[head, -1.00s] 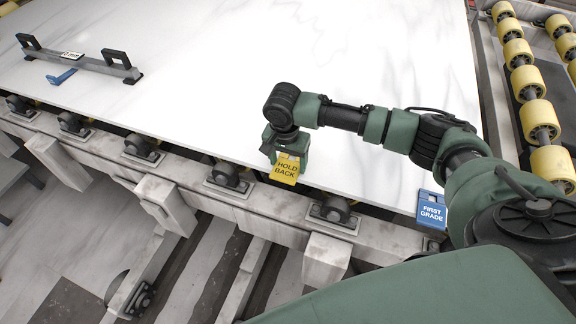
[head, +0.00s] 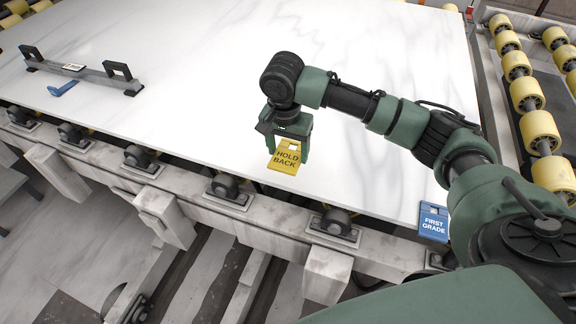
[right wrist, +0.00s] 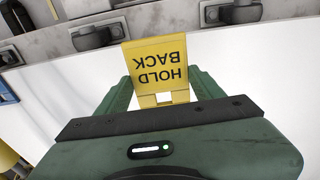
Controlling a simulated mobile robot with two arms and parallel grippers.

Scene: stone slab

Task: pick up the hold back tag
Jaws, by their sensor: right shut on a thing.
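The yellow hold back tag (head: 285,157) is between the fingers of my right gripper (head: 287,150), which is shut on it. In the head view the tag appears above the front edge of the white stone slab (head: 210,110). In the right wrist view the tag (right wrist: 158,66) shows its lettering upside down, with the green fingers of the gripper (right wrist: 160,95) on either side of it. A blue first grade tag (head: 433,221) sits at the slab's front edge, to the right. My left gripper is not in view.
A metal bar with two black handles (head: 80,73) lies on the slab at the back left, with a blue tool (head: 63,89) beside it. Yellow rollers (head: 540,130) stand to the right. Grey framework (head: 190,205) with black rollers runs along the slab's front edge.

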